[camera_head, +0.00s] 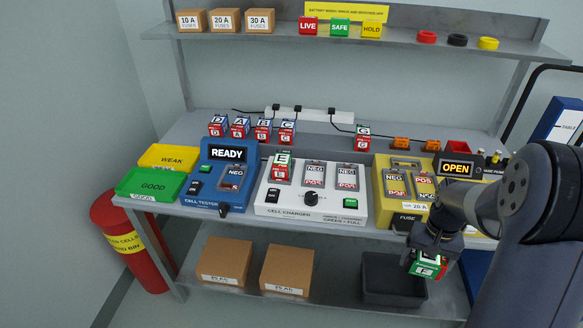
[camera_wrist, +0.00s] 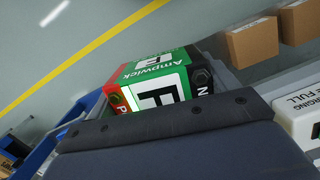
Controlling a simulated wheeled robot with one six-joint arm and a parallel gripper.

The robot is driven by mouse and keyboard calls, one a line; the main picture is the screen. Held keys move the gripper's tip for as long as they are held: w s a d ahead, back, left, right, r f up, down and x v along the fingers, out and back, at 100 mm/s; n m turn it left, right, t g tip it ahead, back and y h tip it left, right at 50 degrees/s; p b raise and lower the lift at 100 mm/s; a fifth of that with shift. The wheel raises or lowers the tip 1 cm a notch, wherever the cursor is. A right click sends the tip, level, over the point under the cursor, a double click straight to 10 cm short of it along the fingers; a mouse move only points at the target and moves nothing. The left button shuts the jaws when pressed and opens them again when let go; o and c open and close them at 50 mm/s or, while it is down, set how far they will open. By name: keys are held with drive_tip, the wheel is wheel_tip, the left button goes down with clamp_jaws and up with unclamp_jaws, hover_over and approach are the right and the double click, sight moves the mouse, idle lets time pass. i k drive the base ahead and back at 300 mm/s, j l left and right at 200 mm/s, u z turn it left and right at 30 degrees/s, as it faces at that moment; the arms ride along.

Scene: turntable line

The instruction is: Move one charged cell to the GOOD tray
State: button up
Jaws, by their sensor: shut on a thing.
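My gripper (camera_head: 431,250) is shut on a green and red cell marked F (camera_head: 428,266), in front of the bench at the right. In the wrist view the F cell (camera_wrist: 157,85) shows "Ampwick" on its green side; a dark gripper part hides its near side. The green GOOD tray (camera_head: 150,184) is at the bench's left end and looks empty. The yellow WEAK tray (camera_head: 168,157) is behind it. The white cell charger (camera_head: 312,200) holds the E cell (camera_head: 281,166) in its left bay; the other bays look empty. The blue cell tester (camera_head: 220,185) reads READY.
Cells D (camera_head: 216,125), A, B, C and G (camera_head: 362,137) stand along the back of the bench. The yellow fuse unit (camera_head: 403,190) shows OPEN. A dark bin (camera_head: 392,280) and cardboard boxes (camera_head: 225,260) sit on the lower shelf.

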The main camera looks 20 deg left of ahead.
sight(147, 186)
drive_tip(key=j+u, duration=0.35)
drive_tip(key=u, duration=0.15)
drive_tip(key=j+u, duration=0.5)
drive_tip(key=i+j, duration=0.1)
drive_tip(key=j, duration=0.3)
drive_tip(key=i+j, duration=0.15)
drive_tip(key=j, duration=0.3)
drive_tip(key=i+j, duration=0.1)
drive_tip(key=j, duration=0.3)
drive_tip(key=i+j, duration=0.15)
drive_tip(key=j, duration=0.3)
drive_tip(key=i+j, duration=0.1)
drive_tip(key=i, duration=0.75)
